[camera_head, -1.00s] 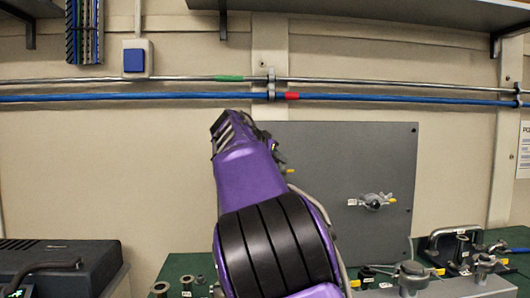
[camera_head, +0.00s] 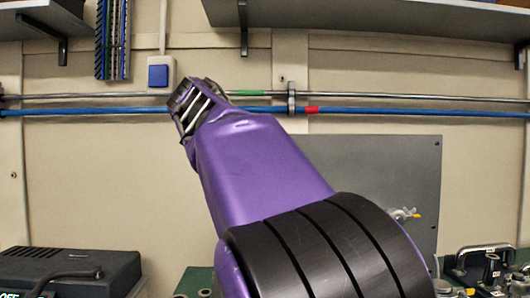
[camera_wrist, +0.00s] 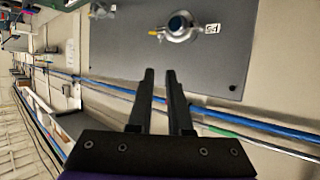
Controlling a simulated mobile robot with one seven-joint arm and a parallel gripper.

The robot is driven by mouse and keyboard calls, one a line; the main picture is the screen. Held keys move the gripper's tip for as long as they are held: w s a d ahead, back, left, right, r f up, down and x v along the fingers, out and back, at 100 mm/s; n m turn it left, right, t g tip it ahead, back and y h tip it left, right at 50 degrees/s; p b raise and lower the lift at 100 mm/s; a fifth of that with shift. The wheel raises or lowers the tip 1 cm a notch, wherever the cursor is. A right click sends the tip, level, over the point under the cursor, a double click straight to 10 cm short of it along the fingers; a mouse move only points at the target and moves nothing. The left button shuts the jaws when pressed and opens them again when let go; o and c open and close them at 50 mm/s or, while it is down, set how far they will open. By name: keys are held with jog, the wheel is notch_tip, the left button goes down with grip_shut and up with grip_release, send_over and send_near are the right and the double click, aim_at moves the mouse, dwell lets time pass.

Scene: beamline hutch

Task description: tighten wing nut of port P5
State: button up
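In the wrist view a port with a blue centre and a metal clamp ring (camera_wrist: 180,27) sits on the grey panel (camera_wrist: 120,45). A small white label (camera_wrist: 212,28) beside it is too blurred to read surely. My gripper (camera_wrist: 160,72) points toward the panel, with a narrow gap between its two fingers and nothing in it. Its tips appear apart from the port. The gripper fingers are not clear there.
A blue pipe (camera_head: 400,112) and a metal rail run along the wall. A shelf (camera_head: 370,17) hangs above. A black case (camera_head: 70,272) stands at lower left. Metal fittings (camera_head: 490,265) stand on the bench at lower right.

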jog(key=shift+c, duration=1.2)
jog(key=w+d+f+p, duration=0.1)
jog(key=w+d, duration=0.1)
jog(key=w+d+f+y+p, duration=0.1)
jog(key=w+d, duration=0.1)
jog(key=w+d+f+m+y, duration=0.1)
jog(key=w+d+f, duration=0.1)
jog(key=d, duration=0.1)
jog(key=shift+w+t+p, duration=0.15)
jog(key=shift+t+p, duration=0.15)
jog(key=shift+p, duration=0.1)
grip_shut()
jog(key=w+d+f+m+t+y+p, duration=0.2)
jog(key=d+f+y+p, duration=0.15)
jog(key=d, duration=0.25)
jog(key=s+d+m+t+y+p, duration=0.35)
jog(key=s+m+y+p, duration=0.2)
jog(key=s, duration=0.45)
jog(key=w+a+b, duration=0.1)
jog(key=w+a, duration=0.3)
jog(key=w, duration=0.8)
jog(key=shift+a+f+t, duration=0.35)
jog(key=shift+f+t, duration=0.1)
